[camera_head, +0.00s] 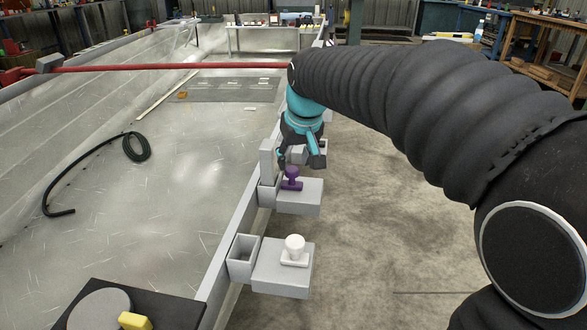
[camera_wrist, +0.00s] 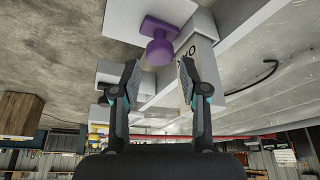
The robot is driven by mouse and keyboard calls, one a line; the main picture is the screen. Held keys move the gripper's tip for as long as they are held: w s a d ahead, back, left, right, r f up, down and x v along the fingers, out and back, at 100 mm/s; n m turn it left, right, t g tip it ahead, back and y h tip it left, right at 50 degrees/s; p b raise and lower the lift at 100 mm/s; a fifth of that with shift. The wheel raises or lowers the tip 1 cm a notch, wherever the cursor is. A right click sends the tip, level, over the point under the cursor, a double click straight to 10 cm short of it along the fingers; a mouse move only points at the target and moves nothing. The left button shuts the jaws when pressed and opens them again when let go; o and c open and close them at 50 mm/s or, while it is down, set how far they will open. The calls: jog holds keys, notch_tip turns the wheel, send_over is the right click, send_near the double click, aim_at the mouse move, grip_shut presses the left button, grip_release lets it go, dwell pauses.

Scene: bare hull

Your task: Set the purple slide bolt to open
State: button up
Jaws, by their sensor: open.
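The purple slide bolt (camera_head: 291,178) has a round knob and sits on a light grey block (camera_head: 300,204) on the hull's right edge. In the wrist view the purple knob (camera_wrist: 160,50) shows at the top centre, its base plate against the grey block. My gripper (camera_head: 305,163) is just beyond and above the bolt in the head view. In the wrist view my gripper (camera_wrist: 157,72) has its two fingers apart, with the knob just past the fingertips and nothing held. A grey post beside the bolt bears dark lettering, partly cut off.
A white knob (camera_head: 295,246) on a similar grey block stands nearer on the same edge, beside an open square socket (camera_head: 243,252). A red bar (camera_head: 170,67) crosses the hull. A black hose (camera_head: 134,147) lies inside it. Bare floor lies to the right.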

aim_at(292, 169)
jog(key=shift+x, duration=1.8)
grip_shut()
